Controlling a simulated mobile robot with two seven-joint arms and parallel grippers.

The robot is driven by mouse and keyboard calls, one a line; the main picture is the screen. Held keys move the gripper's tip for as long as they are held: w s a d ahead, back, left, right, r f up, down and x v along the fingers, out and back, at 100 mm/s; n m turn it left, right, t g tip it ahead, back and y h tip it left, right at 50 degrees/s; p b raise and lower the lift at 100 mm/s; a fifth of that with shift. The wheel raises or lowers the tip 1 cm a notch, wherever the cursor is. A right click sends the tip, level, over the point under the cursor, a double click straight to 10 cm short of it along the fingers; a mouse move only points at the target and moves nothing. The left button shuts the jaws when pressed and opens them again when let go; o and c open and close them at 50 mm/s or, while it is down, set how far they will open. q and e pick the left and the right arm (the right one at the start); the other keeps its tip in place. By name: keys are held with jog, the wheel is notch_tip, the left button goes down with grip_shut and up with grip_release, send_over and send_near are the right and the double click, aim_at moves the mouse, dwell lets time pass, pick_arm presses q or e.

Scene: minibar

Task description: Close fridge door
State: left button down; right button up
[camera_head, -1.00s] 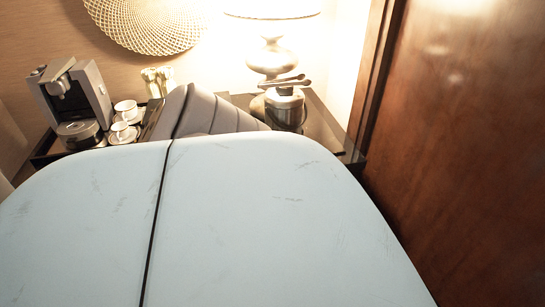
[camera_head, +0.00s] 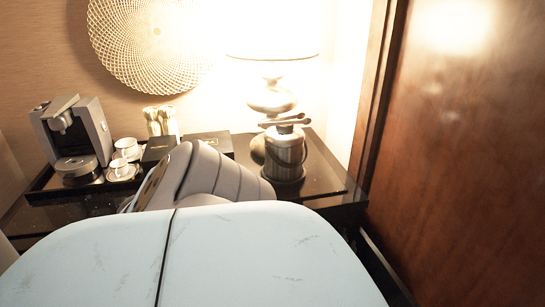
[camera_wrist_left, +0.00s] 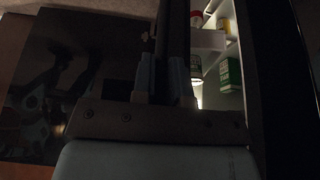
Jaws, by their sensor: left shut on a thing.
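In the left wrist view, the fridge (camera_wrist_left: 232,72) is open, with its pale lit interior at the right. My left gripper (camera_wrist_left: 168,72) points toward it, its two fingers close together on either side of a dark upright bar (camera_wrist_left: 172,30). This bar looks like the edge of the fridge door, but the dim light hides its full outline. A dark glossy panel (camera_wrist_left: 110,65) lies left of the fingers; I cannot tell whether it is the door's face. In the head view, my own body hides the fridge, the door and the left gripper. My right gripper is not in view.
The black minibar top (camera_head: 325,180) holds a coffee machine (camera_head: 75,140), white cups (camera_head: 127,148), an ice bucket (camera_head: 285,158) and a lamp (camera_head: 270,95). A brown wood panel (camera_head: 460,160) stands close at the right. A green pack (camera_wrist_left: 230,72) sits inside the fridge.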

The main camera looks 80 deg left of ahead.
pick_arm(q)
jog(key=c, duration=1.1)
grip_release()
jog(key=shift+c, duration=0.2)
jog(key=shift+r, duration=0.15)
jog(key=p+v, duration=1.1)
jog(key=v, duration=0.1)
